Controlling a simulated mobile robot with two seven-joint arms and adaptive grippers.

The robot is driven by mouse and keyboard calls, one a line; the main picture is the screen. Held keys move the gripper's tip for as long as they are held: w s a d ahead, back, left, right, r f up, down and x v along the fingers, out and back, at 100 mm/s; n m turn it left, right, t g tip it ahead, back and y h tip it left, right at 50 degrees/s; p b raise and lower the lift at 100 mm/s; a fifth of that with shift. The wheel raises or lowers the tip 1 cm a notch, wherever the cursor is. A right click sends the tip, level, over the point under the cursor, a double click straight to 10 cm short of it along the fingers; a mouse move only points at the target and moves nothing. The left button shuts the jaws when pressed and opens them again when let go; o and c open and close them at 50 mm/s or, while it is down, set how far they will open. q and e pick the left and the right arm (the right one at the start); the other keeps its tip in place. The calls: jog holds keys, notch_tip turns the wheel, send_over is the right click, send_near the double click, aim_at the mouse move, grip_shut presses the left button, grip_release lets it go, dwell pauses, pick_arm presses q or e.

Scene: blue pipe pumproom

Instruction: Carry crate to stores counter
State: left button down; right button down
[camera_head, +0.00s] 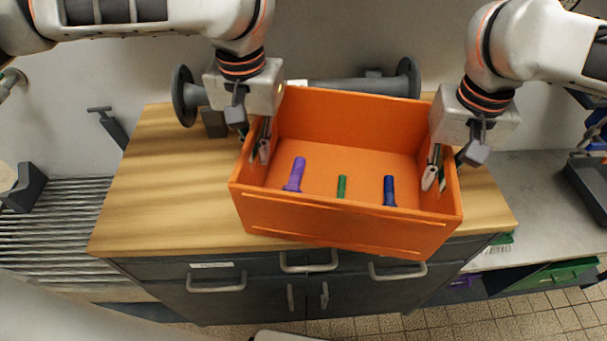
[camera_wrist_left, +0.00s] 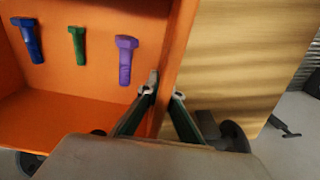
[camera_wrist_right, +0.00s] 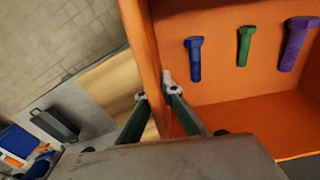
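An orange crate (camera_head: 330,222) is over the wooden worktop (camera_head: 165,180), turned slightly, its front overlapping the worktop's front edge in the head view. I cannot tell whether it touches the wood. Inside lie a purple bolt (camera_head: 295,174), a green bolt (camera_head: 341,187) and a blue bolt (camera_head: 389,191). My left gripper (camera_wrist_left: 164,92) is shut on the crate's left wall, one finger inside and one outside. My right gripper (camera_wrist_right: 154,91) is shut on its right wall in the same way. The crate's underside is hidden. I cannot tell which surface is the stores counter.
A grey flanged pipe (camera_head: 345,86) lies behind the crate. The worktop is bare to the left. Dark drawers with handles (camera_head: 308,262) are below it. A slatted grey surface (camera_head: 50,225) is at left; a pale counter (camera_head: 525,195) is at right, with a dark case (camera_head: 590,180).

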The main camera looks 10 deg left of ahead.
aim_at(254, 127)
pick_arm(q)
jog(key=shift+f+b, duration=0.3)
jog(key=shift+f, duration=0.35)
pick_arm(e)
jog(key=shift+f, duration=0.7)
pick_arm(q)
jog(key=c, duration=2.2)
grip_release()
jog(key=shift+c, duration=0.2)
pick_arm(e)
jog(key=c, duration=2.2)
grip_release()
jog(key=shift+c, duration=0.2)
pick_arm(q)
jog(key=shift+s, duration=0.1)
pick_arm(e)
jog(key=shift+s, duration=0.1)
pick_arm(q)
jog(key=shift+r, duration=0.1)
jog(key=shift+r, duration=0.3)
notch_tip(254, 127, up, 11)
jog(key=shift+r, duration=0.1)
pick_arm(e)
jog(key=shift+r, duration=0.45)
notch_tip(254, 127, up, 11)
jog(key=shift+r, duration=0.1)
